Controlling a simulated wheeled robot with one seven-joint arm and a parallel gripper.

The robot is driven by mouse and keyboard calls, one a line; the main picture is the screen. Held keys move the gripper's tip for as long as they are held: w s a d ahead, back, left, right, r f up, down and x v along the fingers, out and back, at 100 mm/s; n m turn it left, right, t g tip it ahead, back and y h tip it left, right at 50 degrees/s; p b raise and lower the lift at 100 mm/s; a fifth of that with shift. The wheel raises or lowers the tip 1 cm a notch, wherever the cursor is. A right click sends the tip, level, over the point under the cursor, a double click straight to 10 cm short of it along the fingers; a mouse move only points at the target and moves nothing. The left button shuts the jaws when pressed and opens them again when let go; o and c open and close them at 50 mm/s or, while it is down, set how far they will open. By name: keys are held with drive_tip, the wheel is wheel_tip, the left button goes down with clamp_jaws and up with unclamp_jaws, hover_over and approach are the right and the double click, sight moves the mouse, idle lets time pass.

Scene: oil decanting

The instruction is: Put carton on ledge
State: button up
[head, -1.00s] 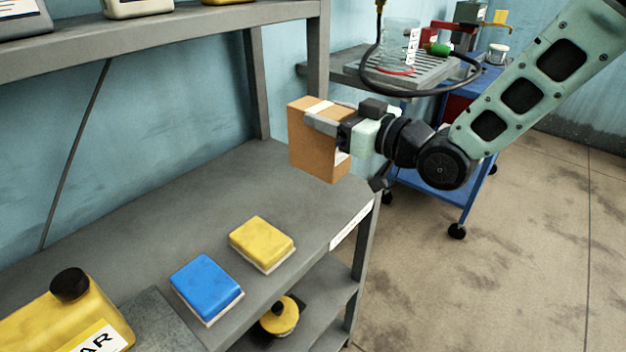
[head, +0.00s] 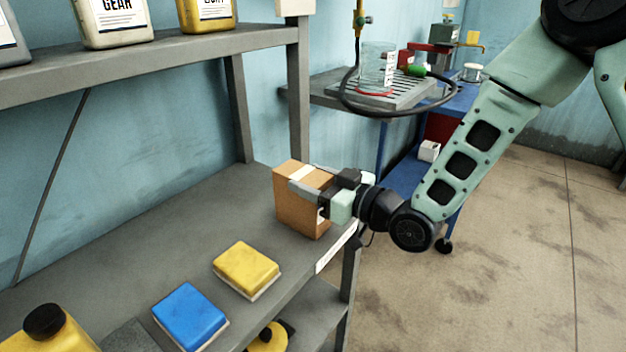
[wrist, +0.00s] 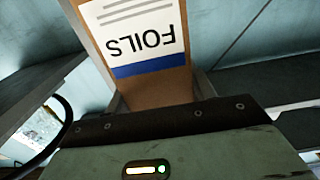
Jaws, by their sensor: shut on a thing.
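The carton (head: 297,208) is a brown box with a pale tape strip on top. In the head view it is at the right end of the grey shelf board, upright and at or very near its surface; I cannot tell whether it touches. My gripper (head: 308,188) is shut on the carton from the right side. In the wrist view the carton (wrist: 160,90) shows a white and blue label reading FOILS, upside down. The grey ledge (head: 190,215) is the board under the carton. The far finger is mostly hidden.
A yellow block (head: 246,268) and a blue block (head: 190,316) lie on the board in front of the carton. A yellow jug (head: 45,335) stands at lower left. An upper shelf (head: 150,58) holds containers. A post (head: 298,90) rises behind the carton. The board's back is clear.

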drive_tip(key=shift+f, duration=0.2)
drive_tip(key=o, duration=1.5)
drive_tip(key=shift+r, duration=0.1)
drive_tip(key=shift+r, duration=0.1)
drive_tip(key=shift+d, duration=0.15)
drive_tip(key=shift+p+v, duration=1)
drive_tip(key=shift+v, duration=4.9)
drive_tip(key=shift+s, duration=0.1)
